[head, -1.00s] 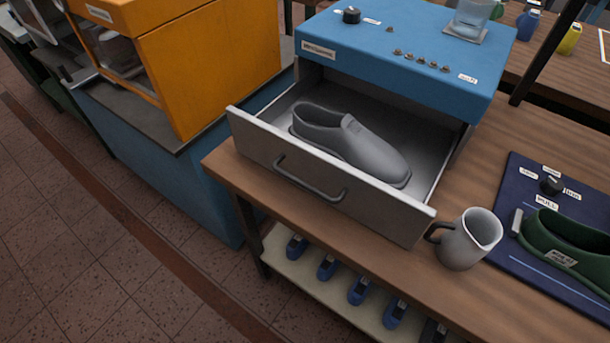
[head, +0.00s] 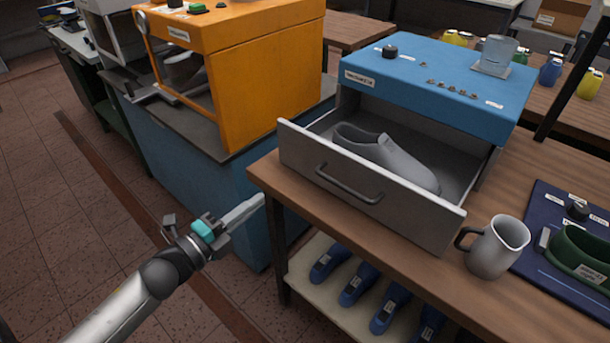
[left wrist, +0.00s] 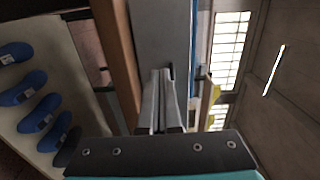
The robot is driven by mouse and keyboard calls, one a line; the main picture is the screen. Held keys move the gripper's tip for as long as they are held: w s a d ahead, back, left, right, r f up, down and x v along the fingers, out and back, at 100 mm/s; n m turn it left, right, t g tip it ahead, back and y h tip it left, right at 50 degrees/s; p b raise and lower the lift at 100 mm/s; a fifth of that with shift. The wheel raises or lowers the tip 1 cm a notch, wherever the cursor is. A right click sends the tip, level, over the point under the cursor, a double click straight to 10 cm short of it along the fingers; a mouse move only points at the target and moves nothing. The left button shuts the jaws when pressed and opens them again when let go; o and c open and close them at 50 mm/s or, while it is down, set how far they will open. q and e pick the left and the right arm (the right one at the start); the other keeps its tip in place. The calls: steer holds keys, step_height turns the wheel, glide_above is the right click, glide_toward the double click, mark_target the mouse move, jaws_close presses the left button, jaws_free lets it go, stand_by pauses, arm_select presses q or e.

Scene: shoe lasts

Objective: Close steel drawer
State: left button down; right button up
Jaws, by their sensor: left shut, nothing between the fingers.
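The steel drawer (head: 350,215) stands pulled out from under a blue machine top (head: 440,85), with a dark bar handle (head: 347,184) on its front. A grey shoe last (head: 388,157) lies inside it. My left gripper (head: 258,203) is shut and empty, in front of and to the left of the drawer front, apart from it in the head view. In the left wrist view the shut fingers (left wrist: 162,105) point towards the grey drawer front (left wrist: 160,35). My right gripper is in neither view.
A grey mug (head: 497,248) stands on the wooden table (head: 400,260) right of the drawer, near a blue mat (head: 545,205) with a green shoe last (head: 580,258). Blue lasts (head: 361,283) line the shelf below. An orange machine (head: 255,85) stands to the left.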

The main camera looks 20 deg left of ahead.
arm_select(q)
steer(key=b, duration=0.1)
glide_toward(310, 161)
steer(key=x, duration=0.5)
steer(key=shift+w, duration=0.25)
steer(key=shift+w+d, duration=0.3)
steer(key=shift+w, duration=0.3)
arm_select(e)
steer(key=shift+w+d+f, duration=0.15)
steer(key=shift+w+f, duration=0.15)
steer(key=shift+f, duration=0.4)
arm_select(q)
steer(key=shift+w, duration=0.1)
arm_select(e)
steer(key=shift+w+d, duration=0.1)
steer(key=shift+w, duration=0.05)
